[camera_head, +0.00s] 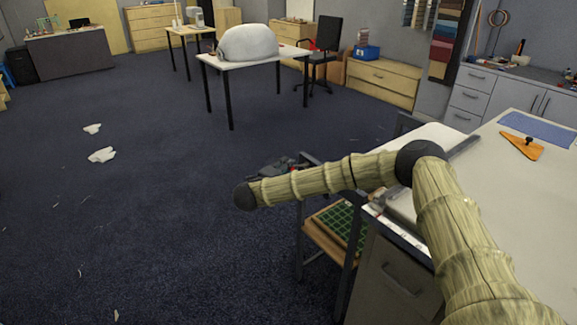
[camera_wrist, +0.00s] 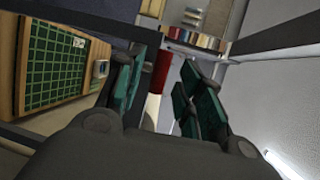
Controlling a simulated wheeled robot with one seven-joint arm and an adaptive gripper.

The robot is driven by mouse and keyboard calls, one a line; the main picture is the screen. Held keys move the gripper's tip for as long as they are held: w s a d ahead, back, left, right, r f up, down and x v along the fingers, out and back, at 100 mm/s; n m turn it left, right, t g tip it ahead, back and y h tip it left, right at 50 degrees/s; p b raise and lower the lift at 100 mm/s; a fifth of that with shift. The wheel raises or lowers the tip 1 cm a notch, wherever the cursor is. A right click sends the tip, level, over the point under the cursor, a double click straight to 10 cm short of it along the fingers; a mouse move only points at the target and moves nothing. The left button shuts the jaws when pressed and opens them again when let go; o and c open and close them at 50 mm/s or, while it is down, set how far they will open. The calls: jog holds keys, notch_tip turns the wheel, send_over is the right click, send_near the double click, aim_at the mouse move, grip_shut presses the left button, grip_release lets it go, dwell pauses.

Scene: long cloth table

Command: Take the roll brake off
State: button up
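A red and white bar-like part (camera_wrist: 160,72) shows between my fingers in the wrist view. It may be the roll brake's handle, but I cannot tell for sure. My gripper (camera_wrist: 163,80) has its green-padded fingers spread, with the red part between them and a visible gap on the right side. In the head view my gripper (camera_head: 278,167) is dark and partly hidden behind my arm, beside the near left end of the long table (camera_head: 520,190). A small red spot shows by it. The rest of the brake is hidden.
A wooden shelf with a green gridded mat (camera_head: 342,222) sits low under the table end, and the mat fills the left of the wrist view (camera_wrist: 55,65). Dark metal frame legs (camera_head: 299,240) stand close to my gripper. The carpet to the left is mostly clear.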

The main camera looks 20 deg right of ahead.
jog(key=shift+x, duration=1.1)
jog(key=shift+c, duration=0.2)
grip_shut()
